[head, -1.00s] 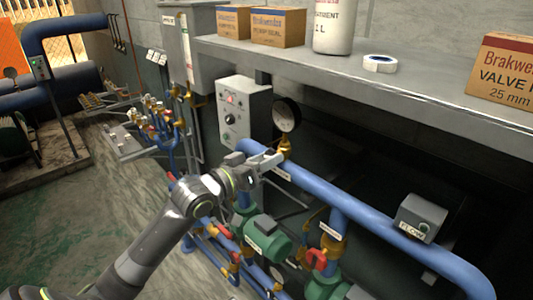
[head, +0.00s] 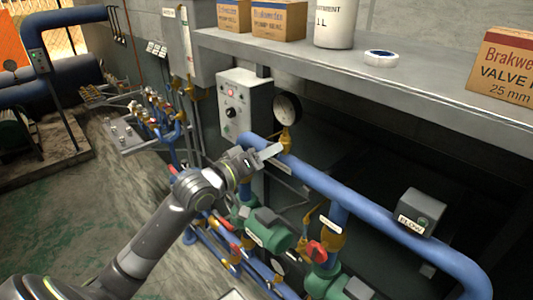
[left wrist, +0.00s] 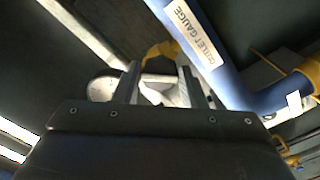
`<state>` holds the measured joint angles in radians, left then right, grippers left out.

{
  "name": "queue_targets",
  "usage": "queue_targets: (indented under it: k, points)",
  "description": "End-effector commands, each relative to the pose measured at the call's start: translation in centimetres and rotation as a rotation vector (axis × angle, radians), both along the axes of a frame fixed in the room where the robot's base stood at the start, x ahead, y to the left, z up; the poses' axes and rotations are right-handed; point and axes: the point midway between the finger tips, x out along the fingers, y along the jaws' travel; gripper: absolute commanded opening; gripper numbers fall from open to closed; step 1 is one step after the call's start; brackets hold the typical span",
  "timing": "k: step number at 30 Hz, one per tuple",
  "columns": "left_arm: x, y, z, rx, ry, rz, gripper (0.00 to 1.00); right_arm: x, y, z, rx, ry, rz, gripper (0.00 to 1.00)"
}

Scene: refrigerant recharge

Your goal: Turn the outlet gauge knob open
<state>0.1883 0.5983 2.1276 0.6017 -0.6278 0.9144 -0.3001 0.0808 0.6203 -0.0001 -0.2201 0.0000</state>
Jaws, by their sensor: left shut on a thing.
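The outlet gauge (head: 287,108) is a round dial on a brass fitting (head: 286,138) above the blue pipe. Its knob is mostly hidden by my gripper in the head view. My left gripper (head: 271,152) is at the brass fitting, just below the dial. In the left wrist view, its two fingers (left wrist: 160,88) are shut on a pale piece, the outlet gauge knob (left wrist: 163,94), beside the brass fitting (left wrist: 161,50). The label reading OUTLET GAUGE (left wrist: 197,36) is on the blue pipe. How far the knob is turned cannot be told. My right gripper is not in view.
The blue pipe (head: 355,197) runs down to the right below a grey shelf (head: 400,85). A grey control box (head: 244,104) stands left of the gauge. A green pump (head: 268,232), red-handled valves (head: 316,250) and a flow box (head: 422,210) are lower and to the right.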

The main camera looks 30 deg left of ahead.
Motion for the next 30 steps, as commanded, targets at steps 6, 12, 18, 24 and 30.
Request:
queue_targets:
  k: [6, 12, 18, 24, 30]
  points:
    - [-0.02, -0.02, 0.12, -0.015, 0.002, 0.0, 0.1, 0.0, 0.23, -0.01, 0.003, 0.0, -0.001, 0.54]
    - [-0.02, -0.02, 0.14, -0.2, 0.067, 0.001, 0.1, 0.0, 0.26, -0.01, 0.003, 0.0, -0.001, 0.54]
    - [-0.01, -0.03, 0.16, -0.35, 0.118, 0.0, 0.1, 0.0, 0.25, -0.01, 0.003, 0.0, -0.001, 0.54]
    - [-0.01, -0.03, 0.16, -0.368, 0.126, 0.001, 0.1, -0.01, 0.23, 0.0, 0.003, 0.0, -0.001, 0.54]
    - [-0.01, -0.03, 0.18, -0.39, 0.133, 0.001, 0.1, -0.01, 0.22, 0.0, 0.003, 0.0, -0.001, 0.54]
